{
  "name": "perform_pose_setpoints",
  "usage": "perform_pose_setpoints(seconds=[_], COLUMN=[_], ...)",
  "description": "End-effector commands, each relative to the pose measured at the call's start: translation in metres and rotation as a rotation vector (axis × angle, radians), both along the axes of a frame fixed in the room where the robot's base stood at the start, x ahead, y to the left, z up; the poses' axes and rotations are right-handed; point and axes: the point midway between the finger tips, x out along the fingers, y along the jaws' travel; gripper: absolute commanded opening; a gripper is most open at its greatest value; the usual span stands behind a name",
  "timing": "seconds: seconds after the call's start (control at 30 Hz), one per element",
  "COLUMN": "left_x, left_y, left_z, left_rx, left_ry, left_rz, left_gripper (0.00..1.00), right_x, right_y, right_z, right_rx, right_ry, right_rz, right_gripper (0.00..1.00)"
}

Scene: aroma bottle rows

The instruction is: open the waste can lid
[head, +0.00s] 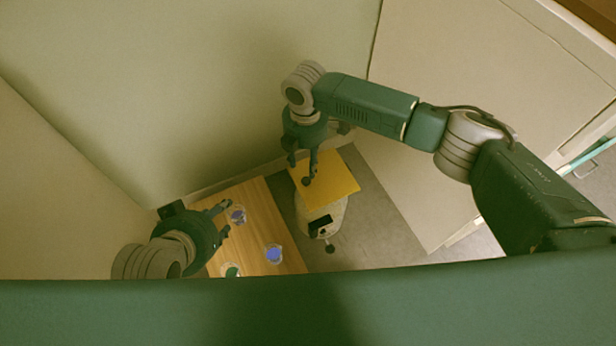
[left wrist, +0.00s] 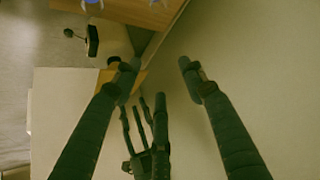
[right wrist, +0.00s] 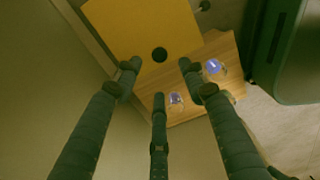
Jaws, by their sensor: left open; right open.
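The waste can (head: 318,222) is pale with a dark front panel and stands on the floor beside the wooden surface. Its yellow lid (head: 338,178) lies flat over the top and looks shut. A dark round spot on the yellow lid (right wrist: 140,30) shows in the right wrist view. My right gripper (head: 302,172) is open and empty above the lid, its fingers around that spot in the picture; contact cannot be told. My left gripper (head: 226,218) is open and empty over the wooden surface, left of the can. The left wrist view shows the lid partly hidden by a finger.
The wooden surface (head: 258,205) holds round bottles with blue (head: 274,254) and green (head: 232,270) contents, and another blue one (head: 237,215) near my left gripper. Walls close in behind and left. A pale cabinet (head: 480,75) stands at the right, with bare floor (head: 385,225) between.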

Motion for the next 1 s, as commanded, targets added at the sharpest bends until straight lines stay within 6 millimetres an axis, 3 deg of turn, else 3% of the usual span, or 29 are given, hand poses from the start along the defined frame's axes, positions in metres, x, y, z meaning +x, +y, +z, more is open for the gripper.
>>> perform_pose_setpoints(seconds=[0.2, 0.5, 0.8, 1.0], left_x=[0.039, 0.08, 0.102, 0.106], left_y=[-0.013, -0.031, -0.042, -0.045], left_z=[0.025, 0.073, 0.121, 0.135], left_rx=[-0.041, -0.101, -0.151, -0.166], left_ry=[-0.184, -0.443, -0.659, -0.717], left_rz=[-0.013, -0.032, -0.045, -0.049], left_gripper=[0.42, 0.42, 0.42, 0.42], right_x=[-0.001, 0.0, 0.0, 0.0], right_y=[0.0, 0.0, 0.0, 0.0], right_z=[-0.027, -0.058, -0.082, -0.087], right_rx=[0.001, 0.0, 0.001, 0.0], right_ry=[0.001, 0.0, -0.001, -0.001], right_rz=[-0.001, -0.003, -0.002, -0.002], right_gripper=[0.42, 0.42, 0.42, 0.42])
